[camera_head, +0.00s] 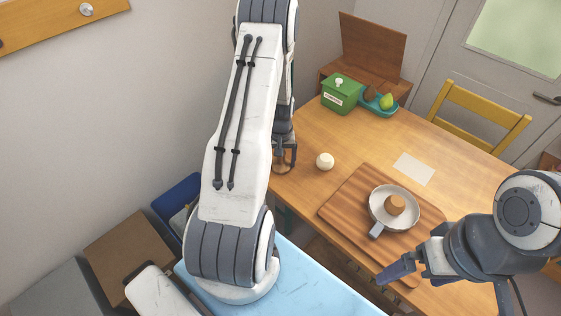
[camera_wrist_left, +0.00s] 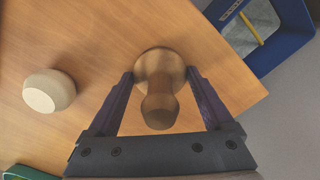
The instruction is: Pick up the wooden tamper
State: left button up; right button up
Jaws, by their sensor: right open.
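The wooden tamper (camera_wrist_left: 158,98) stands on the table near its corner, with a round base and a knobbed handle facing the left wrist camera. In the head view, the tamper (camera_head: 283,167) shows just under my left gripper (camera_head: 285,147), partly hidden by it. My left gripper (camera_wrist_left: 161,76) has its fingers apart, one on each side of the tamper, with gaps beside the handle. Whether the fingertips touch the base edge is unclear. My right gripper (camera_head: 386,272) is open and empty near the front edge of the cutting board.
A cream round object (camera_head: 325,161) stands beside the tamper. A green box (camera_head: 341,95), a teal tray (camera_head: 380,107) with a pear and a white card (camera_head: 413,169) lie farther back.

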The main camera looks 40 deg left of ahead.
pick_arm(q)
jog(key=c, duration=0.8)
jog(key=shift+r, duration=0.1)
jog(key=shift+r, duration=0.55)
notch_tip(320, 180, up, 3)
jog(key=shift+f+b, duration=0.1)
jog(key=shift+b, duration=0.35)
jog(key=d+r, duration=0.2)
jog(key=d, duration=0.2)
jog(key=d+r+b, duration=0.1)
jog(key=d+r, duration=0.1)
jog(key=d, duration=0.1)
jog(key=d+r, duration=0.3)
jog(key=d, duration=0.1)
jog(key=shift+s+d, duration=0.35)
jog(key=o, duration=0.9)
jog(key=c, duration=0.6)
